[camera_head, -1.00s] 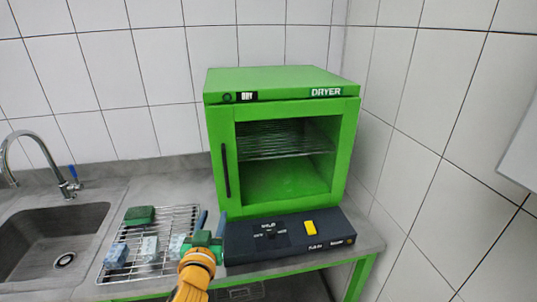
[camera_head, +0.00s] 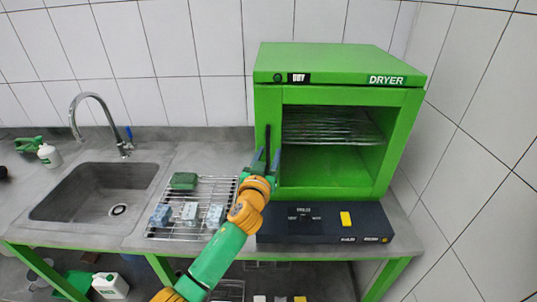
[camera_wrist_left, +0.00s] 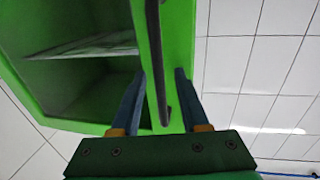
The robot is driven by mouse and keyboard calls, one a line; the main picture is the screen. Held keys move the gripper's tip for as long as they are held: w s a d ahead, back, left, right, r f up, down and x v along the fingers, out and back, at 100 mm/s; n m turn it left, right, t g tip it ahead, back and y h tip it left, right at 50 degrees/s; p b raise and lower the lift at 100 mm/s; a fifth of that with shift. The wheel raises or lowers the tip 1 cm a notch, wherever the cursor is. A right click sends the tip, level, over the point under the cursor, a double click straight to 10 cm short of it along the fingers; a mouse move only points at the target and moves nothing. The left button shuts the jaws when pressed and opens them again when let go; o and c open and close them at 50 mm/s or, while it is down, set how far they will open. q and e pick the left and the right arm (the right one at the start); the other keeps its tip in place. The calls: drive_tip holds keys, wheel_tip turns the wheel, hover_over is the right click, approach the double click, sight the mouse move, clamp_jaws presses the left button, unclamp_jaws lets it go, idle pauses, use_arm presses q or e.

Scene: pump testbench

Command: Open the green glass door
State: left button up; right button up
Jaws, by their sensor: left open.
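The green dryer (camera_head: 340,62) stands on the counter with its green-framed glass door (camera_head: 393,145) closed. A dark vertical handle (camera_head: 267,138) runs along the door's left edge. It also shows in the wrist view (camera_wrist_left: 154,60). My left gripper (camera_head: 266,161) is at the handle's lower part and covers some of it. In the wrist view my left gripper (camera_wrist_left: 162,76) is open, with one blue finger on each side of the handle's line. I cannot tell whether either finger touches it. My right gripper is not in view.
A tiled wall (camera_head: 470,150) stands close on the right.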

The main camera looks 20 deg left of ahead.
use_arm(q)
drive_tip(key=shift+s+r, duration=0.1)
drive_tip(key=shift+s, duration=0.1)
drive_tip(key=shift+c, duration=1.1)
clamp_jaws()
